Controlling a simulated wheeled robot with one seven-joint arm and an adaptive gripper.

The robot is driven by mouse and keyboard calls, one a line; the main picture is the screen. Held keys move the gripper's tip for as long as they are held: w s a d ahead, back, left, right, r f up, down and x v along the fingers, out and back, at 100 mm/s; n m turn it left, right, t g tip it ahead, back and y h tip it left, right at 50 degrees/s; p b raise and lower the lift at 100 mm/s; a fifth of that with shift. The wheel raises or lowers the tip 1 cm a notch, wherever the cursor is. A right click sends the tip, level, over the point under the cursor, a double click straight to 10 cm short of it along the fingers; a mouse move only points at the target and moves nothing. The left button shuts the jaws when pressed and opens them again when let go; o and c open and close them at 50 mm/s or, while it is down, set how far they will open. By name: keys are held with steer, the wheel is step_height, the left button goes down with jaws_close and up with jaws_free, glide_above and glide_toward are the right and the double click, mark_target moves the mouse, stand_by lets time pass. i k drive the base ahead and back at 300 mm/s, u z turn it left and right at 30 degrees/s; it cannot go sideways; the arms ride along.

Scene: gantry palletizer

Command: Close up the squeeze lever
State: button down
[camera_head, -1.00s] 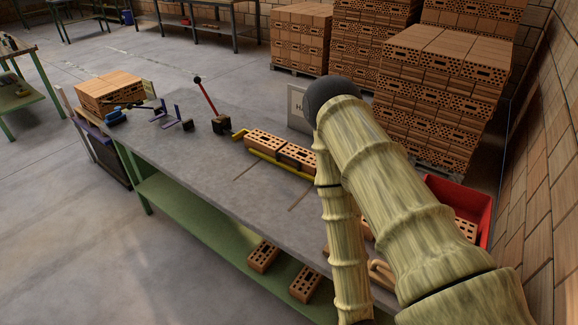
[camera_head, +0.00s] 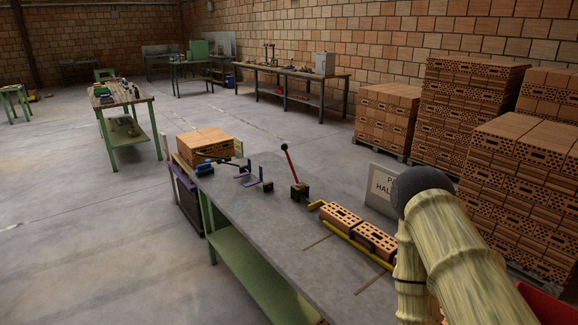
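The lever (camera_head: 291,165) is a red rod with a black ball knob at its top. It rises from a dark block on the grey workbench (camera_head: 250,222) and leans to the left in the picture. Beside its foot, a yellow clamp frame (camera_head: 377,260) lies along a row of perforated orange bricks (camera_head: 341,219). I cannot tell from here how tightly the frame sits against the bricks. My arm shows at the lower right, with a dark rounded joint, and covers the bench's near right part. My gripper is out of view.
A brick stack (camera_head: 205,143), a blue tool (camera_head: 204,168) and a purple bracket (camera_head: 256,176) sit at the bench's left end. A partly hidden sign (camera_head: 381,186) stands behind the bricks. Pallets of bricks (camera_head: 387,118) stand at right. The floor at left is open.

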mark_target(284, 147)
steer(key=u, duration=1.55)
steer(key=i, duration=1.45)
steer(key=z, duration=0.3)
